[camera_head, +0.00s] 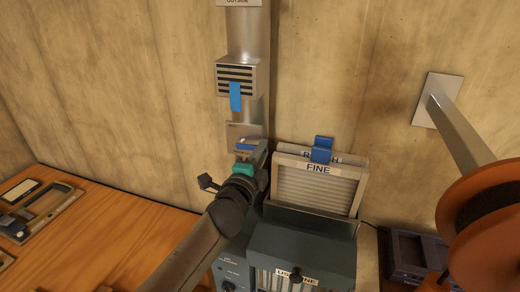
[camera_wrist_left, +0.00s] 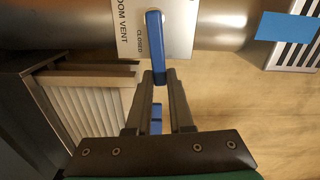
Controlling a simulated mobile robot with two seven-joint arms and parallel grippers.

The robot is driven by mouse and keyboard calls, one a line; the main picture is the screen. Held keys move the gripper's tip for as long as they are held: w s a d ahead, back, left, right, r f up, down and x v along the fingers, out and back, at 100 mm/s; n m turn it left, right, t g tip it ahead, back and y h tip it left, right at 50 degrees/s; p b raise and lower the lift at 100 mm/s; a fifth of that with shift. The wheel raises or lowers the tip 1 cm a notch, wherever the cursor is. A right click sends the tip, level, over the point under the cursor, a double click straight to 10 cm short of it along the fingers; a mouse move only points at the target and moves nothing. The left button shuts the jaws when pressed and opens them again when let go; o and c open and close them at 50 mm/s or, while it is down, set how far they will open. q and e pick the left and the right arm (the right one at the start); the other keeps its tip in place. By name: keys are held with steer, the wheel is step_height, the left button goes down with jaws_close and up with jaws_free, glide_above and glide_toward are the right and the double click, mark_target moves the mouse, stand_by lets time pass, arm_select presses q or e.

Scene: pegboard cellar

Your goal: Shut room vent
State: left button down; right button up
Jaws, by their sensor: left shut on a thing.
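The room vent is a pale metal plate (camera_head: 238,131) on the vertical duct. In the left wrist view the plate (camera_wrist_left: 175,42) shows partly cut-off lettering ending in "OOM VENT", with "CLOSED" beside its blue lever (camera_wrist_left: 154,42). The lever lies nearly straight up and down in that view, alongside the word "CLOSED". My left gripper (camera_head: 244,156) is at the plate's lower part, its fingers (camera_wrist_left: 160,78) shut on the free end of the lever. In the head view the lever is mostly hidden by the gripper. My right gripper is not in view.
A louvred grille (camera_head: 236,74) with a blue tab is on the duct above. To the right stand filter panels marked "FINE" (camera_head: 318,185) over a dark machine (camera_head: 300,250). An orange reel (camera_head: 490,225) is at right, a wooden bench (camera_head: 110,235) at left.

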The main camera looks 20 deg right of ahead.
arm_select(q)
steer(key=shift+f+m, duration=0.35)
steer(key=shift+m, duration=0.35)
steer(key=c, duration=0.8)
jaws_free()
steer(key=v, duration=1.5)
steer(key=shift+a, duration=0.1)
